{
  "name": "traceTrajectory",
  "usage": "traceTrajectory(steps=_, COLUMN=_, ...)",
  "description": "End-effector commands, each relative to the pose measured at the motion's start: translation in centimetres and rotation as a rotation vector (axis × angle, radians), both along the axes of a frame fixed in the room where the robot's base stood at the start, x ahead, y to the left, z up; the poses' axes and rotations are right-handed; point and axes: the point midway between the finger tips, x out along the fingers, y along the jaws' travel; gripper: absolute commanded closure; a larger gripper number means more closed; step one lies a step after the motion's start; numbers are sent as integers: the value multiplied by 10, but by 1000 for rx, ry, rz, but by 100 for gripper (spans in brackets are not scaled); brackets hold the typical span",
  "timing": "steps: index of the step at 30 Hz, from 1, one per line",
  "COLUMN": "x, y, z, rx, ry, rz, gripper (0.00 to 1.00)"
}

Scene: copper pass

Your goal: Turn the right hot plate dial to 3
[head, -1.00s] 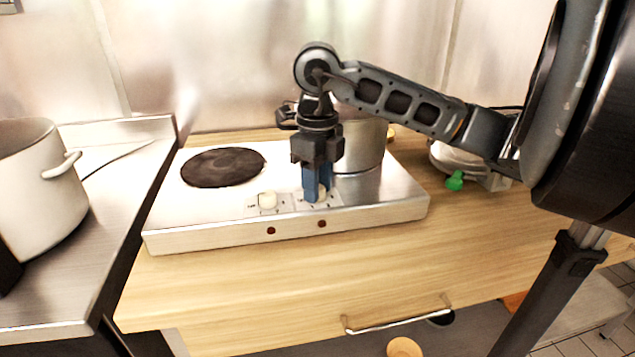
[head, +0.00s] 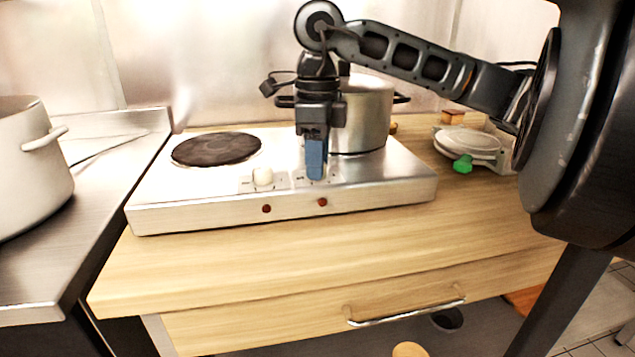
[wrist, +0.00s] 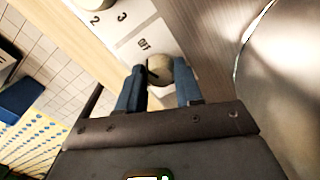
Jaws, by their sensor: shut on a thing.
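The hot plate unit (head: 190,215) is a silver box on the wooden counter with two dials on its top near the front. The right dial is hidden behind my gripper (head: 316,175) in the head view. In the wrist view the right dial (wrist: 160,68) is a round pale knob between the blue fingers of my gripper (wrist: 160,88), which are shut on it. An OFF mark shows beside this knob. I cannot tell which number it points to. The left dial (head: 263,176) is pale and stands free, with marks 2 and 3 near it in the wrist view.
A steel pot (head: 368,115) stands on the right plate, close behind my gripper. The dark left plate (head: 217,149) is bare. A white pot (head: 30,165) stands on the steel counter at left. A waffle-iron-like device (head: 470,145) with a green handle is at right.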

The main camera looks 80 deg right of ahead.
Motion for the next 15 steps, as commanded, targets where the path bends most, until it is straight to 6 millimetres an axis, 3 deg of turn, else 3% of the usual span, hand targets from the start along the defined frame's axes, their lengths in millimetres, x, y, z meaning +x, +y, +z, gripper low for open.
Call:
traceTrajectory(steps=1, x=0, y=-1, z=-9, rx=-5, ry=-1, rz=45, gripper=95)
traceTrajectory(steps=15, x=1, y=0, z=-7, rx=-1, ry=-1, rz=489, gripper=95)
